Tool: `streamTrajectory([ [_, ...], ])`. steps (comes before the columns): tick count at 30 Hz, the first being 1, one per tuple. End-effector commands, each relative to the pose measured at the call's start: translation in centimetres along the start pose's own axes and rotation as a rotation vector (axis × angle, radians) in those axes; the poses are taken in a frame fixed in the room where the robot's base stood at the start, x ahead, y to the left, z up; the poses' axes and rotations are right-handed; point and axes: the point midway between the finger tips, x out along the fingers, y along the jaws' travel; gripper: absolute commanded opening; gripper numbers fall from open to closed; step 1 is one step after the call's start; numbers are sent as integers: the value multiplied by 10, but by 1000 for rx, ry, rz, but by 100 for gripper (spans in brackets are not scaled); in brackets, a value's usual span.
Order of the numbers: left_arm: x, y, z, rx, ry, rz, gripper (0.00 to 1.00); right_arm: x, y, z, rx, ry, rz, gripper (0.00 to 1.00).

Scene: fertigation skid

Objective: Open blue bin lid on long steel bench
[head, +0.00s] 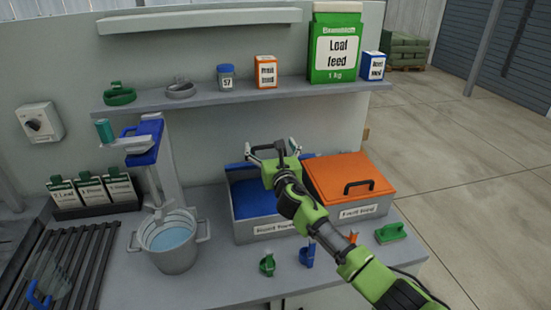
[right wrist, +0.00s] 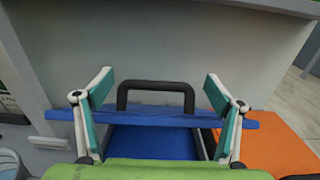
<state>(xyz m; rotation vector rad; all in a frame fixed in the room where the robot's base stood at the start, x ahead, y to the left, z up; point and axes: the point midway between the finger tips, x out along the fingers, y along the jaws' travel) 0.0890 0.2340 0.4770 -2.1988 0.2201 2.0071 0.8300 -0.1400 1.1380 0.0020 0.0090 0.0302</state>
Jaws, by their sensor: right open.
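The blue bin (head: 240,232) stands on the steel bench (head: 215,285), left of the orange-lidded bin. Its blue lid (right wrist: 70,114) looks raised at the back, seen nearly edge-on in the right wrist view. The lid's black handle (right wrist: 155,88) sticks up beyond that edge. Blue shows inside the bin's grey walls (head: 252,195); I cannot tell if it is contents or the lid's underside. My right gripper (head: 274,149) is open over the back of the bin. In the wrist view the handle appears between its spread fingers, with gaps on both sides. My left gripper is not in view.
The orange lid (head: 340,176) is closed on the bin at right. A bucket of water (head: 172,242) stands left. Small green and blue fittings (head: 307,255) lie in front.

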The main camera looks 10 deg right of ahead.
Motion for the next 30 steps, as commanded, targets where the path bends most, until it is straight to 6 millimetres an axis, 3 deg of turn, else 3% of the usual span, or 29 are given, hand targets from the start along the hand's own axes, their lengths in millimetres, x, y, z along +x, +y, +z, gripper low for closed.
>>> streamTrajectory([
  [6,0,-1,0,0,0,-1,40,-35,-1,-2,0,3,2,86],
  [12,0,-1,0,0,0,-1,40,-58,-2,-3,0,3,1,86],
  [25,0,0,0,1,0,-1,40,-68,-2,-3,1,4,0,86],
  [26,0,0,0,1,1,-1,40,-68,-2,-3,1,4,0,83],
  [30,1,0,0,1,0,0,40,-64,12,15,5,-35,41,47],
])
